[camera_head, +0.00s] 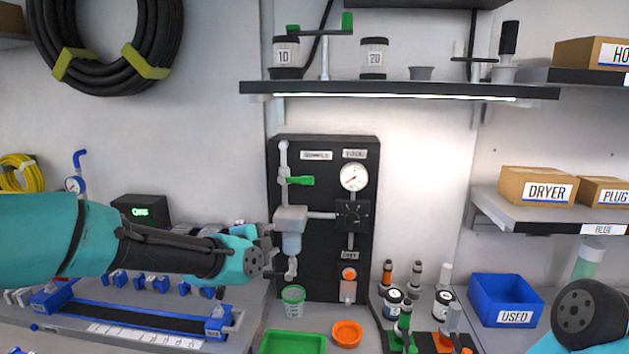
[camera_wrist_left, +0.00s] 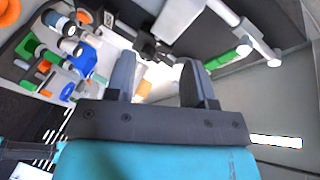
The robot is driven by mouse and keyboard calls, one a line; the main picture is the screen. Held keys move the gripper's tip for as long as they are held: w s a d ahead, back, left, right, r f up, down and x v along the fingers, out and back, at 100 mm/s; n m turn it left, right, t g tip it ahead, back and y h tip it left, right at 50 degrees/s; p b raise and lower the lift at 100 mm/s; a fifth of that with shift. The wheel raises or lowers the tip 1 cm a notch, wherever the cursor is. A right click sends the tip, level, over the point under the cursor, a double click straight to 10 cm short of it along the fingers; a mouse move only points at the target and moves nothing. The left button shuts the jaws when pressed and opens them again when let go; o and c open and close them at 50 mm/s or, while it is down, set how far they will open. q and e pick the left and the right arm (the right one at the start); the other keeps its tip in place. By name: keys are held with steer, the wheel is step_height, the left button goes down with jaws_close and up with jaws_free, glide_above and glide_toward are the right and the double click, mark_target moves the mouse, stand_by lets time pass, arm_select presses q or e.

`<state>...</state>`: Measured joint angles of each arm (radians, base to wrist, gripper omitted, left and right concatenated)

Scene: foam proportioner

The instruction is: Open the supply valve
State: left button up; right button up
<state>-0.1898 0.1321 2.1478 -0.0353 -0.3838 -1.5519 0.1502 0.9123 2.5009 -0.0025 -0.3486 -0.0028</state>
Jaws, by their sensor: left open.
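The supply valve has a green lever (camera_head: 300,181) on the grey vertical pipe at the upper left of the black panel, under a label that seems to read SUPPLY. The lever points right, across the pipe. In the left wrist view a green lever (camera_wrist_left: 226,60) shows right of the fingers, apart from them. My left gripper (camera_head: 268,252) is below and left of the lever, near the panel's left edge. In the left wrist view its two fingers (camera_wrist_left: 157,68) are spread with nothing held between them. My right gripper is out of view; only part of that arm shows at lower right.
The black panel (camera_head: 325,274) also carries a round gauge (camera_head: 354,177), a dark knob (camera_head: 352,214) and a grey filter body (camera_head: 290,219) close to my left gripper. A green cup (camera_head: 293,301) stands below. A shelf (camera_head: 400,90) overhangs the panel.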

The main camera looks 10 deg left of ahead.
mark_target(305, 181)
arm_select(q)
step_height(305, 181, up, 11)
steer(key=s+d+m+t, duration=0.1)
steer(key=d+m+t, duration=0.1)
steer(key=m, duration=0.2)
steer(key=shift+f+t+h, duration=0.2)
steer(key=shift+t+h, duration=0.1)
steer(key=shift+h, duration=0.1)
steer(key=shift+w, duration=0.1)
steer(key=x, duration=1.7)
steer(key=shift+d, duration=0.1)
jaws_close()
